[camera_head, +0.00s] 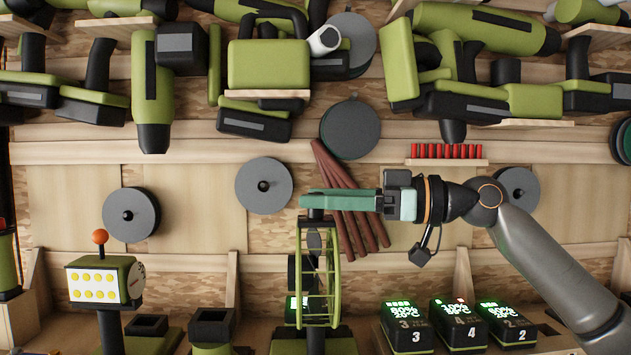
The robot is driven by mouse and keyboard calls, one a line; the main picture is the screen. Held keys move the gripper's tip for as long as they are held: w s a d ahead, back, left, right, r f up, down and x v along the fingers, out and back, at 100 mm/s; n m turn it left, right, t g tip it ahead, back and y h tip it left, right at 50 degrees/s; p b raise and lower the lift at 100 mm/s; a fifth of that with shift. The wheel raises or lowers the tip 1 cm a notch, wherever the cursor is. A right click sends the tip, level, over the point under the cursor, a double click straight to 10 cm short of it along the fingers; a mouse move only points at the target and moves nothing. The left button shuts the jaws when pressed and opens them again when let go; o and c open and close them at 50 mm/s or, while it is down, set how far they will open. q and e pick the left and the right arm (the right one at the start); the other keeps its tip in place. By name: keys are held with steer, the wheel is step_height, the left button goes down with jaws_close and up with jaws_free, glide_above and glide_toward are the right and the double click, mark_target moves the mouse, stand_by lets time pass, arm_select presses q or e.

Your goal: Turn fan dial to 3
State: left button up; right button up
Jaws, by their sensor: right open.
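A green-caged fan (319,275) stands upright on the bench in the middle, seen nearly edge-on. A dark motor part (301,271) shows at its left side, and a small lit green display (300,303) is low beside its stand. I cannot make out the fan's dial or its setting. My right gripper (312,200) reaches in from the right with its green fingers pointing left. The fingertips are at the top of the fan cage in the picture; I cannot tell whether they touch it. The gripper is open, with nothing seen between its fingers. My left gripper is not in view.
A yellow-dotted box (95,284) with an orange ball on top stands at the left. Battery chargers (408,326) with lit displays sit at the right. Green power tools (268,65) crowd the shelves above. Grey discs (264,185) and brown rods (345,190) are at the wall.

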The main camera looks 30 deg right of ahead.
steer(key=shift+w+a, duration=0.45)
jaws_close()
stand_by(0.3)
